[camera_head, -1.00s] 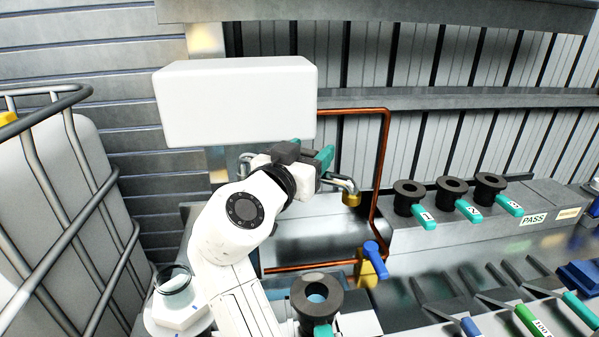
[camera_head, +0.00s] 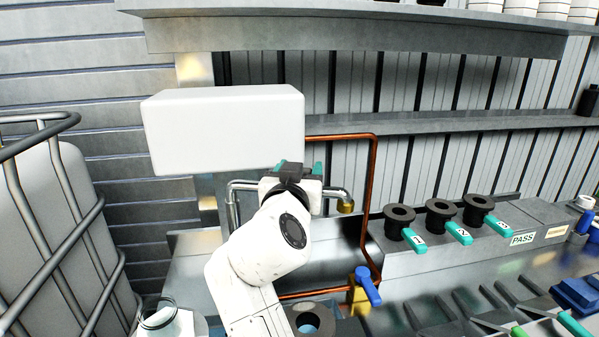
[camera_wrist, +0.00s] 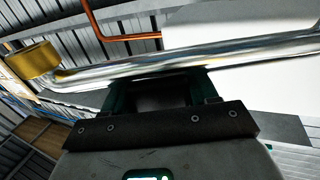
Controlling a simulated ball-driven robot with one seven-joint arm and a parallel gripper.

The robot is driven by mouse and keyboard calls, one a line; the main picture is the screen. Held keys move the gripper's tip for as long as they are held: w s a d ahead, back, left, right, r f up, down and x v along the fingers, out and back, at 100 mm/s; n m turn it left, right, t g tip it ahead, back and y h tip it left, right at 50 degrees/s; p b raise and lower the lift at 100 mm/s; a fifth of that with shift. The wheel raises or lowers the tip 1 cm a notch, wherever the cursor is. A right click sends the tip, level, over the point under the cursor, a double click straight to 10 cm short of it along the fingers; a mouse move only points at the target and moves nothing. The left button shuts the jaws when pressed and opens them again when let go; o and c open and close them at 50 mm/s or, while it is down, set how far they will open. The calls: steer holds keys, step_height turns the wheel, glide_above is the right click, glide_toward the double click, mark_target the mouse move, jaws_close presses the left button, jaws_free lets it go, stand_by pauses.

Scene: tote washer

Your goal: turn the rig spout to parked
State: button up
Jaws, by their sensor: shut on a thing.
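The rig spout is a chrome pipe (camera_head: 334,191) with a brass tip (camera_head: 346,206), below the right end of a white box. In the wrist view the chrome pipe (camera_wrist: 245,50) runs across the picture in front of my jaws, with the brass tip at the upper left. My gripper (camera_head: 299,169), with teal fingers, is shut on the spout between its left bend and the tip. It also shows in the wrist view (camera_wrist: 163,86). My wrist hides the middle of the pipe in the head view.
The white box (camera_head: 225,130) hangs just above the gripper. A copper pipe (camera_head: 374,190) runs down behind the spout to a blue-handled valve (camera_head: 368,287). Black rings with teal handles (camera_head: 440,215) stand to the right. A caged tank (camera_head: 55,230) stands at left.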

steer(key=o, duration=1.4)
steer(key=shift+s, duration=0.1)
steer(key=shift+s+a+b, duration=0.25)
steer(key=shift+s+b, duration=0.2)
steer(key=shift+s, duration=1.3)
steer(key=shift+s+a+b, duration=0.3)
steer(key=shift+s+b, duration=0.15)
steer(key=shift+s, duration=1.3)
steer(key=shift+s+a+b, duration=0.25)
steer(key=shift+s+b, duration=0.2)
steer(key=shift+s, duration=1.3)
steer(key=shift+f, duration=0.1)
